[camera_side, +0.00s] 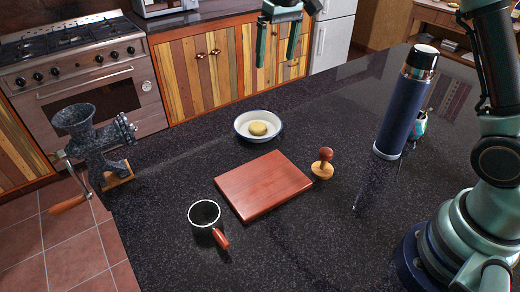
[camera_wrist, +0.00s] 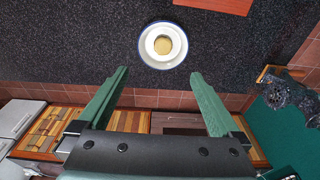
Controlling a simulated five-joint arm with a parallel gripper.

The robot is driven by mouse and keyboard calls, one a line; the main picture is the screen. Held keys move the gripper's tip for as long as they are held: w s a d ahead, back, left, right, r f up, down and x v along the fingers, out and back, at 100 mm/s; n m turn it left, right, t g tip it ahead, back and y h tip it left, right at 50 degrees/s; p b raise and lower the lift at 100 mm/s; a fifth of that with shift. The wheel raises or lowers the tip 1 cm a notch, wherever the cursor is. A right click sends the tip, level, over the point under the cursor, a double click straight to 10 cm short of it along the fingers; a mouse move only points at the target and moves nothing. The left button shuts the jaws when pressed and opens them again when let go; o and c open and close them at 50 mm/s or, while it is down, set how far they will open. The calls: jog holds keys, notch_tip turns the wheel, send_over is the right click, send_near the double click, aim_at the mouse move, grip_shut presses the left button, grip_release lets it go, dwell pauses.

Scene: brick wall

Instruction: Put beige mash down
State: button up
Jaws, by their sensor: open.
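The beige mash (camera_side: 258,128) is a small round lump inside a white bowl with a blue rim (camera_side: 238,132). The bowl stands on the dark speckled counter, behind the reddish wooden board. In the wrist view the mash (camera_wrist: 163,45) sits in the middle of the bowl (camera_wrist: 146,51), beyond my fingertips. My gripper (camera_side: 277,62) is raised above and behind the bowl, with its two green fingers pointing down, apart and empty. In the wrist view my gripper (camera_wrist: 160,76) is open with nothing between the fingers.
The wooden board (camera_side: 262,187) lies mid-counter with bare top. A wooden press (camera_side: 322,165) stands right of it, a mug (camera_side: 205,215) in front, a grinder (camera_side: 92,140) at the left edge. A tall blue flask (camera_side: 404,108) and small cup (camera_side: 419,126) stand right.

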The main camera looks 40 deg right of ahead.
jog(key=s+d+r+t, duration=0.15)
jog(key=s+r, duration=0.35)
jog(key=s, duration=0.7)
jog(key=s+f+t, duration=0.2)
jog(key=s+f, duration=0.2)
jog(key=s, duration=0.7)
jog(key=shift+d, duration=0.2)
jog(key=shift+s+t, duration=0.1)
jog(key=shift+t, duration=0.15)
